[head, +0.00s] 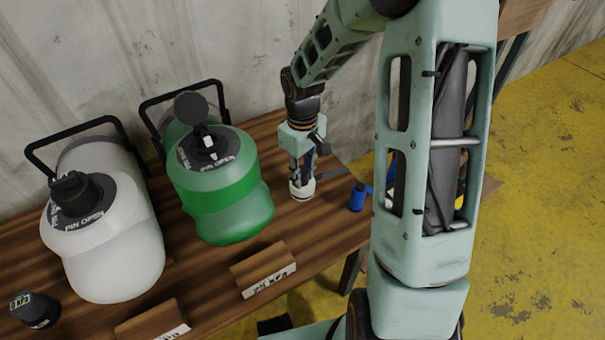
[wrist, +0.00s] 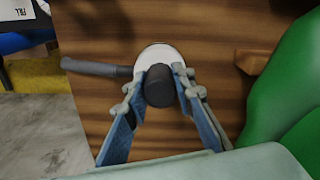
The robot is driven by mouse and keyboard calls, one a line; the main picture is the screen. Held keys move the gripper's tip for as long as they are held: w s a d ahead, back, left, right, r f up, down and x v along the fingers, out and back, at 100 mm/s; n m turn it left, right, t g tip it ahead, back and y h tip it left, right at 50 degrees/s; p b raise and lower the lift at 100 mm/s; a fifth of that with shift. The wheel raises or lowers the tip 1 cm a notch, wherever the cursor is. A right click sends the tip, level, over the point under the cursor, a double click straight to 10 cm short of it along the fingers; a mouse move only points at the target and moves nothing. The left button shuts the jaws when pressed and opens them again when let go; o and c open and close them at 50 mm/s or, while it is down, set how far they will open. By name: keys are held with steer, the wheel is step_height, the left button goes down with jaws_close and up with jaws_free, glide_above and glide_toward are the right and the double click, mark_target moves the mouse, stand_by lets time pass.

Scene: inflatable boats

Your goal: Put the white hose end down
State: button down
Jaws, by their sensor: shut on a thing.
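The white hose end (head: 302,192) is a short round piece with a white base, at the back of the wooden table in the head view. In the wrist view its white disc (wrist: 158,54) lies under a dark grey cylinder (wrist: 159,85). My gripper (head: 303,177) points down and is shut on this dark part, with a finger on either side of it. The white base looks to be at the tabletop; I cannot tell whether it touches. A dark hose stub (wrist: 95,67) sticks out to the left of the disc in the wrist view.
A green inflatable boat (head: 215,185) and a white one (head: 105,240) lie left of my gripper. A blue cylinder (head: 357,197) stands to its right near the table edge. Wooden label blocks (head: 264,270) sit in front. Bare wood (wrist: 215,25) surrounds the hose end.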

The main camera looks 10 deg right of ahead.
steer(key=c, duration=1.6)
jaws_free()
steer(key=shift+f, duration=0.15)
step_height(320, 180, up, 12)
steer(key=p, duration=0.3)
steer(key=shift+r, duration=0.25)
steer(key=shift+s+d, duration=0.1)
